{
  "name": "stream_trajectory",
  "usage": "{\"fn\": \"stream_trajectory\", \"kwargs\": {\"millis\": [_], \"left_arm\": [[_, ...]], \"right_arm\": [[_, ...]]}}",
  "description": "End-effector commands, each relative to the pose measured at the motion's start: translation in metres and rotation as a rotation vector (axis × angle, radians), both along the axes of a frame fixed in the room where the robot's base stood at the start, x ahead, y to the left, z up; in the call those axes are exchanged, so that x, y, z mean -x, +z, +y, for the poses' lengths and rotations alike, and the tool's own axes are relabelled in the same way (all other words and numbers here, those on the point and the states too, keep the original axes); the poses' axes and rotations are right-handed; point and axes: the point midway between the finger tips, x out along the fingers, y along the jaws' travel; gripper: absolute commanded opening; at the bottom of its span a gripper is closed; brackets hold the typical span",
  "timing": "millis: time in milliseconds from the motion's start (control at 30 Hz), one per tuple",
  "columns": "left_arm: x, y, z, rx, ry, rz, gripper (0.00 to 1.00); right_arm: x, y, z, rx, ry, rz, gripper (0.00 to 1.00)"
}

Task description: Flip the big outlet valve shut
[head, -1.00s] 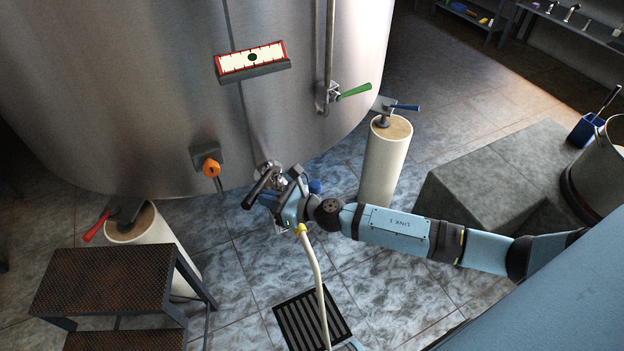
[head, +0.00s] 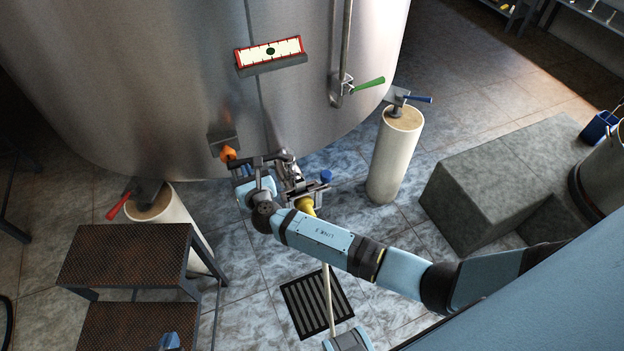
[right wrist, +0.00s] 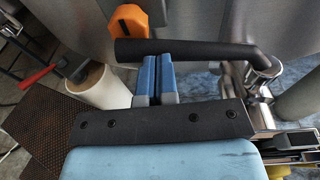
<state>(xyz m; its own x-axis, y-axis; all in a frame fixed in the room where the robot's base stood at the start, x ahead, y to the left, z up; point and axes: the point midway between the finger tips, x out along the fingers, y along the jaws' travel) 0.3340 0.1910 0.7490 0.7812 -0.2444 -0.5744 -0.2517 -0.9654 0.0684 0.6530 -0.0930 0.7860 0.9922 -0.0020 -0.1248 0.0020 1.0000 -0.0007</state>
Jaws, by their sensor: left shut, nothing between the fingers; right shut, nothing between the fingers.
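The big outlet valve (head: 291,174) sits low on the front of the steel tank. Its black handle (head: 265,160) points left, roughly along the tank wall. In the right wrist view the handle (right wrist: 185,50) runs across the picture from the metal valve body (right wrist: 258,80) at right. My right gripper (head: 243,171) is beside the handle near its free end. Its blue fingers (right wrist: 156,78) are together and empty, tips at the handle's near edge; I cannot tell whether they touch.
An orange-handled fitting (head: 228,153) is just left of the black handle. A yellow hose end (head: 306,205) hangs below the valve. Metal steps (head: 125,255) stand at left, a floor drain (head: 317,300) lies below, and a grey block (head: 490,185) is at right.

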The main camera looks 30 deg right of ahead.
Motion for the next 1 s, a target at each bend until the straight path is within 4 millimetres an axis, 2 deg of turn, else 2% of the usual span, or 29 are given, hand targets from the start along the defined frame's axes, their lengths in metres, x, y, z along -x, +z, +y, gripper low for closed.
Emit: {"fn": "stream_trajectory", "kwargs": {"millis": [733, 1000], "left_arm": [[-0.0007, 0.0018, -0.0065, 0.018, 0.009, 0.001, 0.00], [-0.0006, 0.0013, -0.0051, 0.014, 0.006, 0.001, 0.00]], "right_arm": [[-0.0084, 0.0019, 0.0022, -0.001, 0.004, -0.003, 0.00], [-0.0091, -0.0007, -0.0049, 0.000, 0.004, -0.003, 0.00]]}}
